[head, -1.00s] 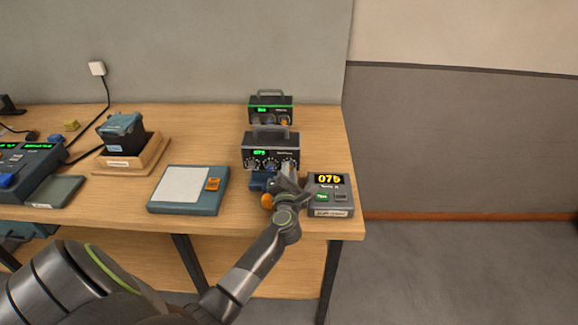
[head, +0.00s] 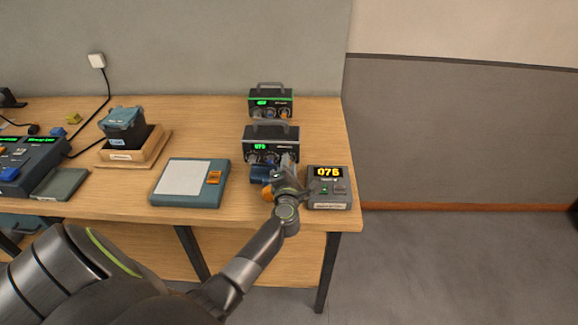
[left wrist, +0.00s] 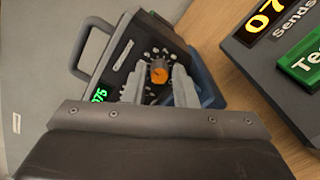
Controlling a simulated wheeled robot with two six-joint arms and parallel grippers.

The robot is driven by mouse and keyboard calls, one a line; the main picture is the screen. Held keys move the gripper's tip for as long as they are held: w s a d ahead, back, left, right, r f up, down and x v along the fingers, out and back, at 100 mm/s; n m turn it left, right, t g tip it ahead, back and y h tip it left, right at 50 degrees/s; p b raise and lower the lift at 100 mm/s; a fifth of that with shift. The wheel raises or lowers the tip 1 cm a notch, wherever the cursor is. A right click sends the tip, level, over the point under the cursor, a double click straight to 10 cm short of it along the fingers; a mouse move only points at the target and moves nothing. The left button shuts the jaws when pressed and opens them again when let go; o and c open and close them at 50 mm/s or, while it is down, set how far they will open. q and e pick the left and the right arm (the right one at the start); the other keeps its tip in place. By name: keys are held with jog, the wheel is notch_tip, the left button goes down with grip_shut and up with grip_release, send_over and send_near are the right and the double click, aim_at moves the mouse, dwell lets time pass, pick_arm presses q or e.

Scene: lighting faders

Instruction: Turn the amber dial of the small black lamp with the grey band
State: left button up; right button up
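The small black lamp with the grey band (head: 271,133) stands near the table's right end, its green display reading 075. It fills the middle of the left wrist view (left wrist: 118,62), seen tilted. Its amber dial (left wrist: 158,72) is at the right end of its dial row. My left gripper (head: 289,158) is at this dial; the arm hides the dial in the head view. In the left wrist view its two fingers (left wrist: 160,68) stand on either side of the dial, apart, with a narrow gap showing on each side. My right gripper is not in view.
A similar black lamp with a green band (head: 270,91) stands behind. A grey box with an amber 075 display (head: 328,197) is close on the right. A teal-edged pad (head: 188,184) lies to the left.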

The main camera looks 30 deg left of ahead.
pick_arm(q)
jog(key=shift+o, duration=1.3)
jog(key=shift+s, duration=0.1)
jog(key=b+v, duration=0.2)
jog(key=v, duration=1.5)
jog(key=shift+s, duration=0.15)
